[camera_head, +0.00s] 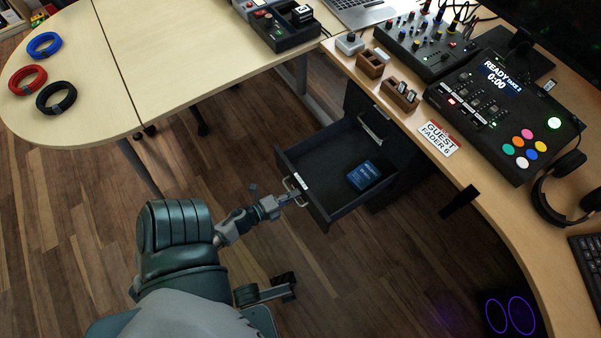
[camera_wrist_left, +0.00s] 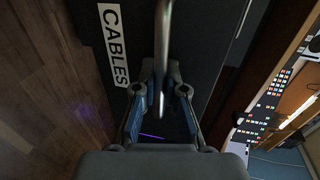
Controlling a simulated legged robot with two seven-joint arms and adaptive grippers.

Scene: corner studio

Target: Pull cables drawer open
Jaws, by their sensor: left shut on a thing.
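The cables drawer (camera_head: 340,205) stands pulled out from the dark cabinet (camera_head: 385,120) under the right-hand desk. A dark blue box (camera_head: 364,176) lies inside it. Its front carries a white label, which reads CABLES in the left wrist view (camera_wrist_left: 113,45). The drawer's metal handle (camera_head: 291,184) is on the front; in the left wrist view the bar (camera_wrist_left: 164,35) runs between my fingers. My left gripper (camera_head: 296,197) is shut on this handle, with the fingertips (camera_wrist_left: 160,76) on both sides of the bar. I do not see my right gripper.
Blue (camera_head: 44,44), red (camera_head: 28,79) and black (camera_head: 56,97) cable coils lie on the left table (camera_head: 110,95). The right desk (camera_head: 480,175) holds a mixer (camera_head: 430,45), a control panel (camera_head: 500,115) and headphones (camera_head: 565,185). Wooden floor is clear left of the drawer.

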